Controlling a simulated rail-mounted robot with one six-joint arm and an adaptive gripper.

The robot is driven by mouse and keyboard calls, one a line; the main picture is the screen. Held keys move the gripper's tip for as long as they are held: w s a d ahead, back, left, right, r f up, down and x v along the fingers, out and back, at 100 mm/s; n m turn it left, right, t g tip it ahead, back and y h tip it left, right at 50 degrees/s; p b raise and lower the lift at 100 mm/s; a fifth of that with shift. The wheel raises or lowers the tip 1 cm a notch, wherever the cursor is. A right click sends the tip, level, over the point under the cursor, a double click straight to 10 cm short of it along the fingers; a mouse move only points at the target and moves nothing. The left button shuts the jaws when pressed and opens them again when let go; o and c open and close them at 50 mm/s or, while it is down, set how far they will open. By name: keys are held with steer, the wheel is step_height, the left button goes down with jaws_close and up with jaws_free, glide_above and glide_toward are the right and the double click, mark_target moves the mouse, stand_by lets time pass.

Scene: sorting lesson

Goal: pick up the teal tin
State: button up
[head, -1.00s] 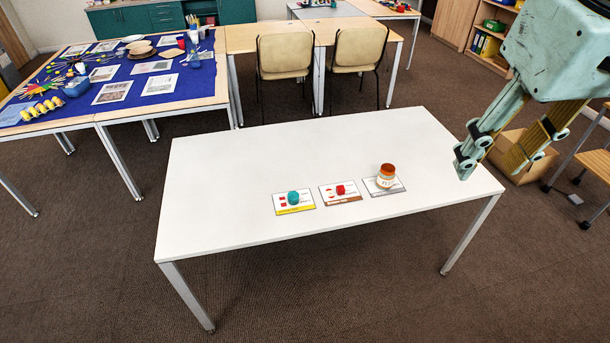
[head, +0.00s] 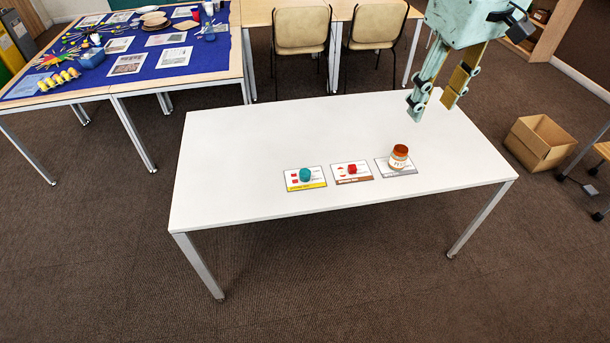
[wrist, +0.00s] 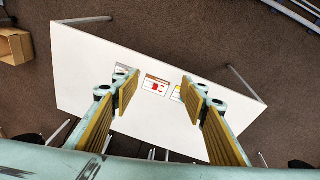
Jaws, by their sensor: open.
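The teal tin (head: 304,175) sits on a card with a yellow edge (head: 292,187) at the left of a row of three cards on the white table (head: 250,145). My gripper (head: 432,104) is open and empty. It is above the far right part of the table, up and to the right of the teal tin in the head view. In the wrist view my gripper's fingers (wrist: 162,92) are spread over the table. The yellow-edged card (wrist: 177,93) shows partly beside the right finger, and the teal tin cannot be made out there.
A small red object (head: 352,169) sits on the middle, brown-edged card (head: 343,178). The rest of the white table is clear. A cardboard box (head: 540,143) is on the floor to the right.

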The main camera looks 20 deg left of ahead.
steer(key=w+a+f+n+p, duration=0.1)
steer(key=w+a+f+n, duration=0.4)
steer(key=w+a+f, duration=1)
steer(key=w+a+f+n+g+p, duration=0.1)
steer(key=a+f+n, duration=0.4)
steer(key=a+f, duration=1.2)
step_height(320, 180, down, 4)
steer(key=shift+w+a+f+g+p, duration=0.25)
steer(key=shift+w+a+g+p, duration=0.1)
steer(key=shift+w, duration=0.15)
glide_above(305, 172)
steer(key=shift+s+f, duration=0.15)
steer(key=shift+f, duration=2)
steer(key=shift+s+f, duration=0.15)
steer(key=shift+f, duration=1.95)
steer(key=shift+f, duration=0.1)
steer(key=shift+w+f, duration=0.2)
steer(key=shift+f, duration=2.3)
